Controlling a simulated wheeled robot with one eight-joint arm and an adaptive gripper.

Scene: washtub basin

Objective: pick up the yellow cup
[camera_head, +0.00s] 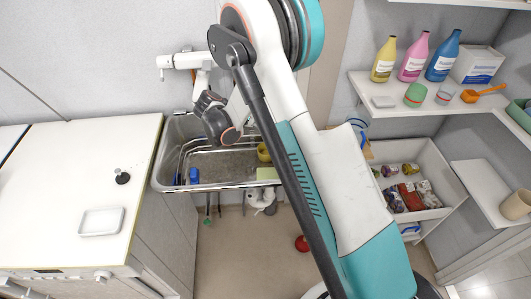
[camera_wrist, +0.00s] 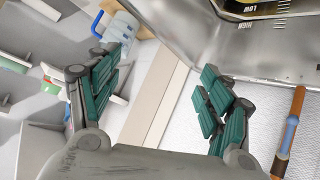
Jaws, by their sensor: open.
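The yellow cup (camera_head: 264,153) is in the metal washtub basin (camera_head: 160,170), near its right side, partly covered by my arm in the head view. In the wrist view, a yellow shape (camera_wrist: 258,6) is cut off at the top edge; I cannot tell for sure that it is the cup. My gripper (camera_wrist: 160,65) is open, with its two green-padded fingers wide apart and nothing between them. In the head view my wrist is above the basin, left of the cup, and the fingers are hard to make out.
A blue item (camera_head: 194,176) is at the basin's front left, and a light green item (camera_head: 267,173) at its front right. A white counter (camera_head: 60,190) with a tray (camera_head: 101,221) is at the left. Shelves with bottles (camera_head: 442,57) and an open drawer (camera_head: 440,165) are at the right.

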